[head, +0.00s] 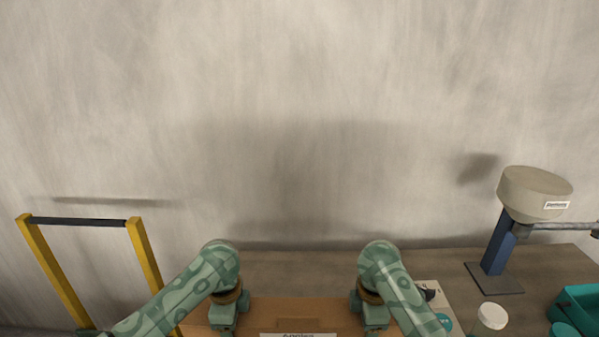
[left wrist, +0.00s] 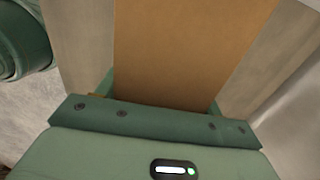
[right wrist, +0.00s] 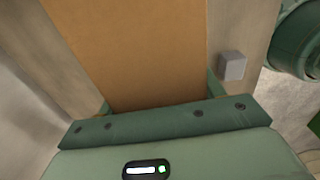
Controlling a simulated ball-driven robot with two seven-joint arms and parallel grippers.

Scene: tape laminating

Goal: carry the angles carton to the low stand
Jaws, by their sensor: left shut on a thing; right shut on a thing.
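The angles carton (head: 290,312) is a brown box at the bottom edge of the head view. Its white label, reading Angles, is cut off by the frame edge. My left gripper (head: 229,320) is shut on the carton's left side and my right gripper (head: 375,320) on its right side. The carton's brown face fills the middle of the left wrist view (left wrist: 190,50) and of the right wrist view (right wrist: 140,50), between the fingers. The carton's underside is hidden, so I cannot tell whether it touches the bench. I cannot make out the low stand.
A grey-brown bench (head: 300,272) runs along the plain wall. At right are a beige drum on a blue post (head: 497,245), a white-lidded jar (head: 490,318) and a teal bin (head: 580,308). A yellow frame with a black bar (head: 80,222) stands at left.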

